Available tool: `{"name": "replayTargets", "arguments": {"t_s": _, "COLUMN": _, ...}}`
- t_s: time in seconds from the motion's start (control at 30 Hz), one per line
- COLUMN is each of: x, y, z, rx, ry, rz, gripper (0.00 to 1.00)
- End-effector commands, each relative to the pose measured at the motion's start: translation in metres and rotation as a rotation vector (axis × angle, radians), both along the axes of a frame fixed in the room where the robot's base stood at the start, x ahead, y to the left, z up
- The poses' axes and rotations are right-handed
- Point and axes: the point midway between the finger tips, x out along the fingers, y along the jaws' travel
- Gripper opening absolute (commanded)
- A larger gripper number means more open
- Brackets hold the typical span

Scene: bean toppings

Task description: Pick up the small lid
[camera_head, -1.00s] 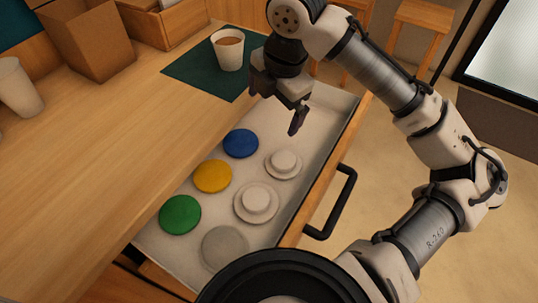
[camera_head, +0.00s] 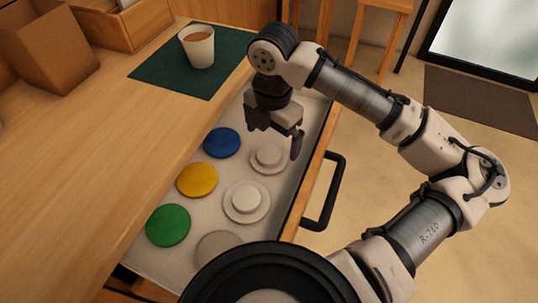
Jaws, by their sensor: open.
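The small white lid (camera_head: 268,157), a round disc with a raised knob, lies in the open drawer (camera_head: 163,264), on its right side behind a larger white lid (camera_head: 246,201). My gripper (camera_head: 292,145) points down over the drawer, just behind and to the right of the small lid in the picture. One dark finger shows clearly; the other is mostly hidden. The jaws are open and hold nothing that I can see. I cannot tell the exact height of the fingertips above the lid.
Blue (camera_head: 222,142), yellow (camera_head: 197,180) and green (camera_head: 168,225) discs lie along the drawer's left side. A grey disc (camera_head: 216,246) is partly hidden at the front. The drawer handle (camera_head: 330,195) sticks out right. A cup (camera_head: 198,47) stands on a green mat (camera_head: 150,68) on the counter.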

Motion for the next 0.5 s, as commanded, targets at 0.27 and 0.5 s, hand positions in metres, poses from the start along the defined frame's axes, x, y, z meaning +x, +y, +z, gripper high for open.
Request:
{"name": "replayTargets", "arguments": {"t_s": 0.27, "x": 0.001, "y": -0.002, "z": -0.039, "rx": -0.001, "ry": 0.002, "rz": -0.001, "gripper": 1.00}}
{"name": "replayTargets", "arguments": {"t_s": 0.5, "x": 0.001, "y": -0.001, "z": -0.050, "rx": 0.000, "ry": 0.000, "rz": -0.001, "gripper": 1.00}}
